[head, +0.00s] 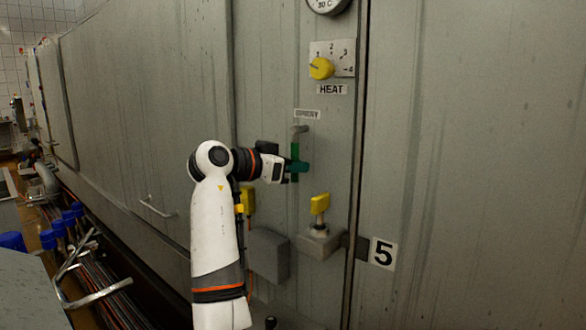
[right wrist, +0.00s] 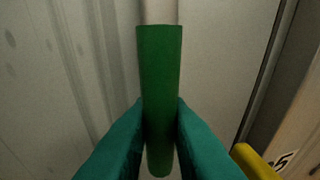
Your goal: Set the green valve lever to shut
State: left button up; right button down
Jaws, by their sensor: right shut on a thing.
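The green valve lever (head: 295,152) hangs straight down from a grey pivot (head: 299,130) on the cabinet front, below a small label. In the right wrist view the green sleeve (right wrist: 159,75) stands upright in the picture, with a pale rod above it. My right gripper (head: 296,167) is at the lower part of the lever. Its teal fingers are shut on the green sleeve from both sides in the right wrist view (right wrist: 160,125). The fingers hide part of the lever in the head view. My left gripper is not in view.
A yellow HEAT knob (head: 321,68) and a gauge (head: 327,3) are above the lever. A yellow-handled valve (head: 320,205) stands below right, with a grey box (head: 269,255) beside it. Blue-topped items (head: 67,217) and pipes are at lower left.

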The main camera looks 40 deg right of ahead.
jog(key=shift+r, duration=0.1)
jog(key=c, duration=1.4)
grip_release()
jog(key=shift+w, duration=0.1)
jog(key=b+v, duration=0.1)
jog(key=v, duration=1.1)
jog(key=shift+w, duration=0.1)
